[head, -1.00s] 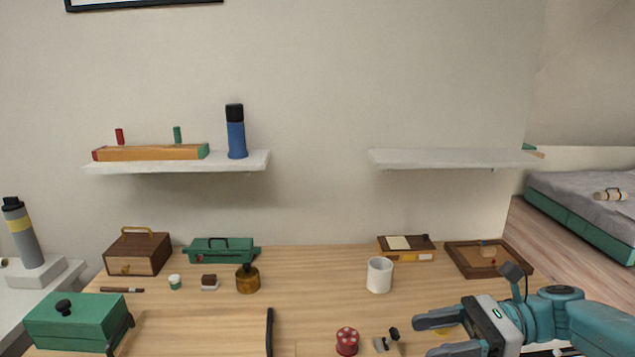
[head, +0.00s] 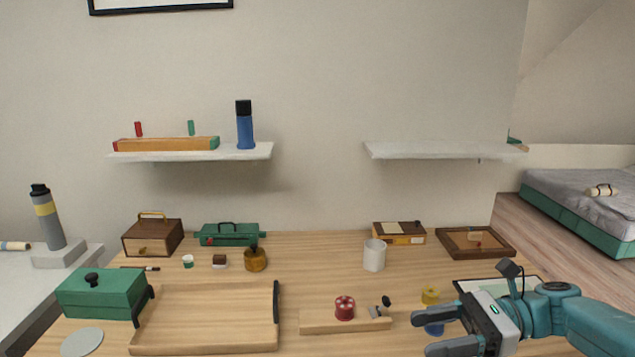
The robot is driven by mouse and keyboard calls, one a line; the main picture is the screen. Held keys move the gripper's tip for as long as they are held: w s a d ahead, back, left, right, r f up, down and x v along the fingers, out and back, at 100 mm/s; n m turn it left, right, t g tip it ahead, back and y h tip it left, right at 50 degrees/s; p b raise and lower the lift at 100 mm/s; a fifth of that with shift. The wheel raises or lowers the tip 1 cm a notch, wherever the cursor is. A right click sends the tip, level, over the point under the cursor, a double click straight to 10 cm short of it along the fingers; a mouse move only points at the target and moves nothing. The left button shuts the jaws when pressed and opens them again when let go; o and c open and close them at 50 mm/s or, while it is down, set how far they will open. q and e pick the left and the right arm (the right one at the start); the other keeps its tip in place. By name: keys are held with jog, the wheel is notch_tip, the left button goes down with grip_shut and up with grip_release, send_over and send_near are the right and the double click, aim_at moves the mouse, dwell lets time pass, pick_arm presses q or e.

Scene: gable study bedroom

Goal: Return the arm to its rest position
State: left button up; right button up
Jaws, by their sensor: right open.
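My right gripper (head: 432,334) is at the lower right, over the front right part of the wooden desk (head: 330,270). Its two fingers point left and stand wide apart with nothing between them. My right arm (head: 560,312) comes in from the right edge. My left gripper is not in view.
A tray (head: 205,320) with black handles lies at front left, beside a green box (head: 100,294). A wooden block (head: 345,322) carries a red spool (head: 345,307). A yellow item (head: 431,296) and a white mug (head: 374,255) stand nearby. Shelves hang above.

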jog(key=s+a+f+n+h, duration=0.1)
jog(key=s+f+h, duration=0.1)
jog(key=f, duration=0.8)
jog(key=s+a+f+h, duration=0.1)
jog(key=a+f+h, duration=0.15)
jog(key=f, duration=0.65)
jog(key=s+a+f+n+h, duration=0.1)
jog(key=s+f+h, duration=0.15)
jog(key=f, duration=0.75)
jog(key=s+a+f+n+t+h, duration=0.1)
jog(key=s+f+n+h, duration=0.4)
jog(key=s+f+n, duration=0.8)
notch_tip(320, 180, down, 3)
jog(key=s, duration=0.2)
jog(key=shift+s+a+r+h, duration=0.15)
jog(key=shift+s+h, duration=0.15)
jog(key=shift+s, duration=0.05)
